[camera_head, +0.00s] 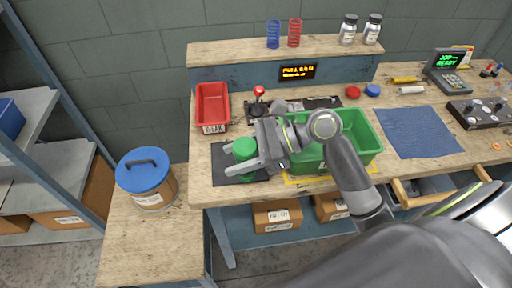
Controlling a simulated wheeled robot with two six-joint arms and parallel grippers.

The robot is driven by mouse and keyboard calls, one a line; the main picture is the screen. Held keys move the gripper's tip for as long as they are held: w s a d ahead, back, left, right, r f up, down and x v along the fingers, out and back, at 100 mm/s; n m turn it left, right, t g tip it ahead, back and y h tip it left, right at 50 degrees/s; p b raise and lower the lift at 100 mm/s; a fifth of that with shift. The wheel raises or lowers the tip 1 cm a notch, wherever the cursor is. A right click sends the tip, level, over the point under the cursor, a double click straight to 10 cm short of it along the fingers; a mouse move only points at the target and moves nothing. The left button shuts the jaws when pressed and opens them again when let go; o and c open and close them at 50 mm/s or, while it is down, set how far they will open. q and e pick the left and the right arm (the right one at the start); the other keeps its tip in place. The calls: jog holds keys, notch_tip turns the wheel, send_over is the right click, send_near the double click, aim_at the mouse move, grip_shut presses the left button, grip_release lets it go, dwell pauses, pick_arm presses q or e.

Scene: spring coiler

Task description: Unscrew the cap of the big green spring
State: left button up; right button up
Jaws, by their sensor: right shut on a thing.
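A green round piece (244,149), which looks like the big green spring with its cap, stands upright at the left of the bench on a dark mat (222,166). My right gripper (238,157) reaches it from the right, with one finger on its far side and one on its near side. It is shut on the green piece. The fingers hide part of its side, and I cannot make out where cap and spring meet. My left gripper is not in view.
A green bin (370,128) stands right beside the gripper, under my forearm. A red bin (212,104) and a red-knobbed joystick (258,92) are behind. Small blue and red springs (294,33) stand on the shelf. A blue-lidded drum (144,170) is at left.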

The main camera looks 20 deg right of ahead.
jog(key=shift+o, duration=0.2)
jog(key=w+a+n+g, duration=0.1)
jog(key=a+n+g, duration=0.2)
jog(key=a, duration=0.3)
jog(key=shift+a+f+g+y, duration=0.3)
jog(key=shift+f+g, duration=0.1)
jog(key=shift+g, duration=0.1)
jog(key=shift+w+a+n+g, duration=0.1)
jog(key=shift+a+n+g, duration=0.2)
jog(key=shift+a+n, duration=0.1)
grip_shut()
jog(key=w+d+r+m+t+h+p, duration=0.3)
jog(key=w+d+r+m+t+p, duration=0.1)
jog(key=w+d+m+t, duration=0.45)
jog(key=shift+t, duration=0.35)
notch_tip(320, 180, down, 10)
jog(key=shift+w+d+r+b, duration=0.1)
jog(key=shift+w+d+b, duration=0.05)
jog(key=shift+b, duration=0.45)
jog(key=o, duration=1.4)
grip_release()
jog(key=shift+c, duration=0.2)
